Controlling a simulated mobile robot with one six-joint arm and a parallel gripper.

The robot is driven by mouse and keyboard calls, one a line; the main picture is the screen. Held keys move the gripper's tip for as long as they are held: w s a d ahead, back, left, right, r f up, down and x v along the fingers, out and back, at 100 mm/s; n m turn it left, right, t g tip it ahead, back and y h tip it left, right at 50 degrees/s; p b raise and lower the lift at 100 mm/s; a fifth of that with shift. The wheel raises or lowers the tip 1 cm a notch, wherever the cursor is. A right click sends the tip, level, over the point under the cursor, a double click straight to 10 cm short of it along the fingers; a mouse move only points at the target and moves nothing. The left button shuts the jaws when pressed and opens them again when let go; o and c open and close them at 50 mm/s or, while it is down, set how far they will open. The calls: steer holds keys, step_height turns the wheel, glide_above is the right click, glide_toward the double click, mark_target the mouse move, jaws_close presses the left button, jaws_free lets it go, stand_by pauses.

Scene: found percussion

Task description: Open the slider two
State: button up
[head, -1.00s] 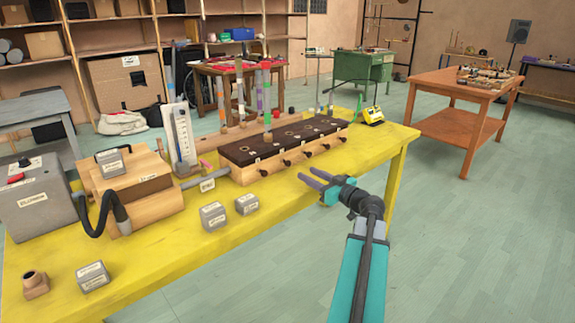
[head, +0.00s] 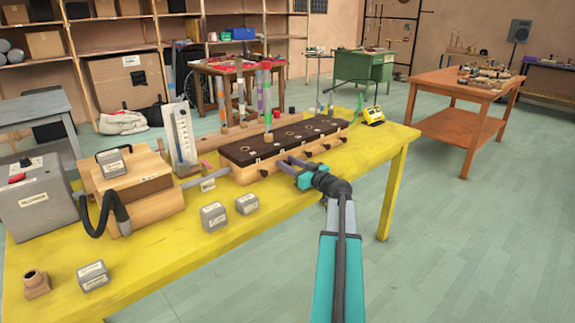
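A long wooden chest (head: 270,168) with a dark top with several holes stands on the yellow table. Several small dark slider knobs stick out along its front face, among them the leftmost (head: 262,172) and the third from the left (head: 309,152). My gripper (head: 285,161) is at the front face, at the place of the second knob from the left. Its two purple-grey fingers are apart. They cover that knob, so I cannot tell whether they touch it or straddle it.
Labelled grey blocks (head: 213,217) lie on the yellow table (head: 170,270) in front of the chest. A pipe (head: 208,176) joins the chest to a wooden bellows box (head: 150,207) on the left. The table front right of my gripper is clear.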

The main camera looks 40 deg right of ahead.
steer(key=shift+c, duration=0.5)
jaws_close()
